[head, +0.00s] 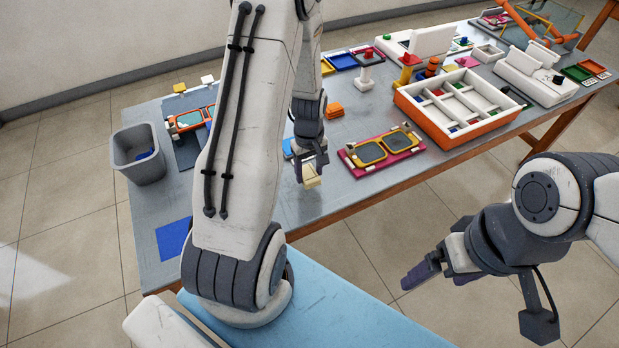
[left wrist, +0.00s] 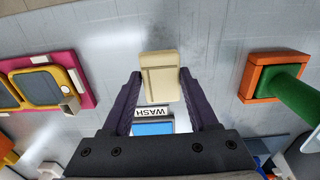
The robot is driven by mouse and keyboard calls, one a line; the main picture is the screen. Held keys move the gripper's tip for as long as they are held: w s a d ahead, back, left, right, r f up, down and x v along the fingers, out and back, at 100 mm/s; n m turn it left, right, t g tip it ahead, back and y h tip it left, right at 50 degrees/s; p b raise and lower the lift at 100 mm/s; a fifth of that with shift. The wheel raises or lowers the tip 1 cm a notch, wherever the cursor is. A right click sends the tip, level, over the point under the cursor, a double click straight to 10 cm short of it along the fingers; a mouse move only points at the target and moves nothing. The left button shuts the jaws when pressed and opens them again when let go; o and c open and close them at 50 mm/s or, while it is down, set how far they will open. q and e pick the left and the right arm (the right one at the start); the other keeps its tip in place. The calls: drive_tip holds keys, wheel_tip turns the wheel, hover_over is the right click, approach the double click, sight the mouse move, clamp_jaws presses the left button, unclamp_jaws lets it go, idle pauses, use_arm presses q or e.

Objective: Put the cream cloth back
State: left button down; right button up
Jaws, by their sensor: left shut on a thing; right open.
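The cream cloth (head: 311,178), a small folded-looking block, is between the fingers of my left gripper (head: 312,166), which is shut on it. In the left wrist view the cloth (left wrist: 160,70) sits between the two purple fingertips. It appears held above the grey table; the exact height is hard to tell. A label reading WASH (left wrist: 153,111) and a blue patch (left wrist: 153,128) lie on the table, seen between the fingers. My right gripper (head: 424,271) is open and empty, beyond the table's front edge over the floor.
A magenta tray (head: 352,166) with eyeglass frames lies right of the cloth. A green cylinder on an orange square (left wrist: 254,84) stands on the other side. A grey bin (head: 139,163), a blue square (head: 173,240) and a white-orange compartment box (head: 440,129) are also on the table.

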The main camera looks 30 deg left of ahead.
sight(309, 174)
use_arm(q)
wheel_tip(309, 174, down, 4)
drive_tip(key=shift+r, duration=0.25)
drive_tip(key=shift+f, duration=0.15)
drive_tip(key=shift+c, duration=0.8)
unclamp_jaws()
wheel_tip(309, 174, up, 12)
drive_tip(key=shift+r, duration=0.15)
